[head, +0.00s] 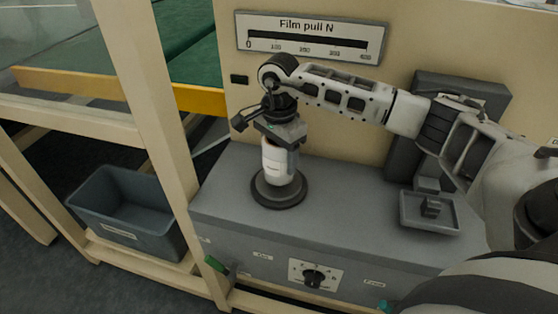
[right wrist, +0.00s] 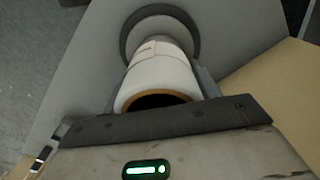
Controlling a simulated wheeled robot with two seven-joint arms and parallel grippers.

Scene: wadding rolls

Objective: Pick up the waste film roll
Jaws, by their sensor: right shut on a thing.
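The waste film roll (head: 276,164) is a short white roll standing upright on a round dark base (head: 278,191) on top of the grey cabinet. In the right wrist view the white roll (right wrist: 160,76) shows a brown core ring with a dark hollow, close in front of the gripper. My right gripper (head: 281,138) comes down from above and is shut on the upper part of the roll. My left gripper is not in view.
A grey bin (head: 128,208) sits on the lower frame at the left. A small grey tray (head: 430,212) with a block stands right on the cabinet. A "Film pull N" gauge (head: 312,38) is on the back panel. A dial (head: 313,277) is on the cabinet front. A cream post (head: 160,110) stands left.

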